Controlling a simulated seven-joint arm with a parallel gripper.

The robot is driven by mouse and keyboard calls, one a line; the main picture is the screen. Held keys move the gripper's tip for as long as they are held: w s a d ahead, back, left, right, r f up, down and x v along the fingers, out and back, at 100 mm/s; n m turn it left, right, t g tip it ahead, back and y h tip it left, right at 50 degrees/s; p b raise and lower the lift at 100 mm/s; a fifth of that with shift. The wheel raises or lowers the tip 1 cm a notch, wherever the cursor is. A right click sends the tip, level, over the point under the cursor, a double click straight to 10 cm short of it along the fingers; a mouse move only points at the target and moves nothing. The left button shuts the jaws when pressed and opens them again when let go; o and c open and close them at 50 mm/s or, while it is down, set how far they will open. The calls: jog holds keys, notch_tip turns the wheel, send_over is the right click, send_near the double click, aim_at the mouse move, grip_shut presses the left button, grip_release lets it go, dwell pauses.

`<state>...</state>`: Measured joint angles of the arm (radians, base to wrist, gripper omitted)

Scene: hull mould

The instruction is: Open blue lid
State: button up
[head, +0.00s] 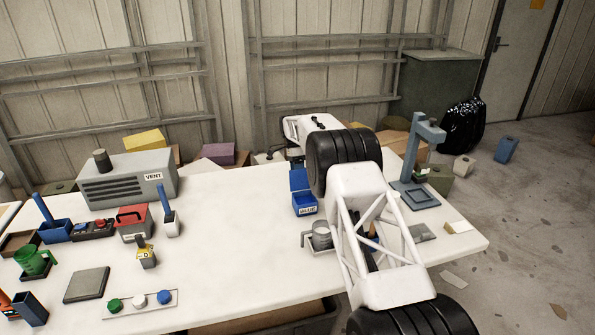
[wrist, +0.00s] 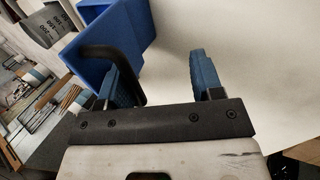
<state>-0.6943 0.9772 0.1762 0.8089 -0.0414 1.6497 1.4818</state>
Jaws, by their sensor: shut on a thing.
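The blue box (head: 305,204), with a white label on its front, stands on the table. Its blue lid (head: 299,180) is raised, roughly upright at the back of the box. In the wrist view, blue walls of the box and lid (wrist: 118,35) fill the upper left, and I cannot fully tell them apart. A black bar handle (wrist: 112,50) reaches down to the left finger of my gripper (wrist: 162,82). In the head view my arm mostly hides the gripper.
A grey measuring cup (head: 321,236) stands just in front of the box, close to my arm. A blue-grey press stand (head: 420,165) is to the right. The grey vent unit (head: 130,180) and small items fill the left. The table middle (head: 240,230) is clear.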

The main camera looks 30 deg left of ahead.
jog(key=shift+w+r, duration=0.2)
jog(key=shift+r, duration=0.15)
jog(key=shift+c, duration=0.2)
dwell(0.7)
jog(key=shift+v, duration=3.85)
jog(key=shift+c, duration=0.3)
jog(key=shift+d, duration=0.1)
